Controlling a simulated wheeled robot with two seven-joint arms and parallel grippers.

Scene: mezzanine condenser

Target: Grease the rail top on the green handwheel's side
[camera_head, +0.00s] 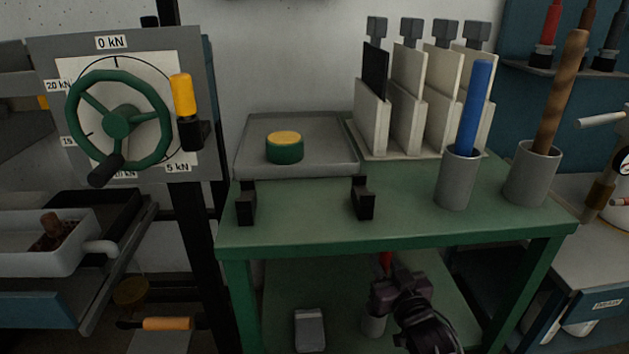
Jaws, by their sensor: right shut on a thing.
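The green handwheel (117,122) is at the left, on a grey panel with a dial marked in kN. Two short black brackets stand at the front of the green table, a left one (246,203) nearer the handwheel and a right one (362,198). I cannot tell whether they are the rails. My left gripper is out of view.
The green table (410,225) carries a grey tray (335,160) with a green, yellow-topped tin (285,147). White upright plates (405,115) stand behind. A blue stick (475,105) and a brown stick (560,90) stand in grey cups at the right.

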